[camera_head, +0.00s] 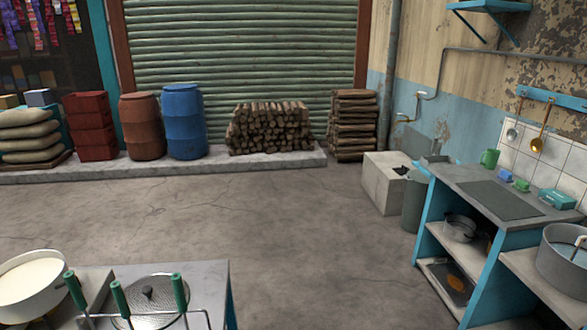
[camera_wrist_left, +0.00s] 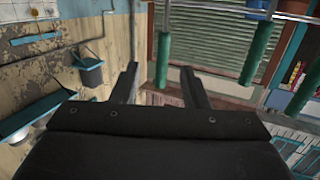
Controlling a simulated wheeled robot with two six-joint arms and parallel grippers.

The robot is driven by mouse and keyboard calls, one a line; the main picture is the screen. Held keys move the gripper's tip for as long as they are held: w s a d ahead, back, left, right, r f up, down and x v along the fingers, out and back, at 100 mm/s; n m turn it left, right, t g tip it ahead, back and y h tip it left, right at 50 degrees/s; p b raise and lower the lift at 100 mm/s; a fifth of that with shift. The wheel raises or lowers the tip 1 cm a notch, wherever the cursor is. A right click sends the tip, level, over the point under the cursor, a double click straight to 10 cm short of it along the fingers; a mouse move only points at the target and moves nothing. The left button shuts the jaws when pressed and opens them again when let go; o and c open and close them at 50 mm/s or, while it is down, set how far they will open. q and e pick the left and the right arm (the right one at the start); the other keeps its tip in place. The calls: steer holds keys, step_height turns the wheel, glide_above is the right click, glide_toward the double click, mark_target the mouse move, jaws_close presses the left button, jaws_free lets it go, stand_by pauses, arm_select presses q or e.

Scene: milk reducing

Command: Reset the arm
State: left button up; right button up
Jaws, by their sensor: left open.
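Green handles on metal rods (camera_wrist_left: 257,52) show beyond and to the right of the fingers. Neither gripper is in the head view, and my right gripper is in no view. In the head view, a wide pan of white milk (camera_head: 32,280) stands at the lower left. Beside it, several green-handled metal rods (camera_head: 180,292) rise around a round perforated metal disc (camera_head: 150,300) on a grey counter (camera_head: 212,285).
A teal-framed counter (camera_head: 465,178) with a large metal pot (camera_head: 562,262) stands at the right. A white block (camera_head: 380,180) and grey bin (camera_head: 413,200) are beside it. Barrels (camera_head: 185,122) and stacked firewood (camera_head: 268,128) line the back. The middle floor is clear.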

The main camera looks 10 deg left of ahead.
arm_select(q)
steer(key=s+d+f+n+g+y, duration=0.1)
steer(key=s+f+g+y, duration=0.1)
steer(key=s+f+g, duration=0.6)
steer(key=s+f+n+g+y, duration=0.2)
steer(key=s+f+g, duration=0.25)
steer(key=s, duration=0.65)
step_height(320, 180, down, 25)
steer(key=a+g, duration=0.1)
steer(key=g, duration=0.1)
steer(key=s+d+f+g, duration=0.1)
steer(key=s+f, duration=1.3)
steer(key=s, duration=0.1)
steer(key=shift+f, duration=0.3)
steer(key=shift+c, duration=0.5)
steer(key=shift+s, duration=0.1)
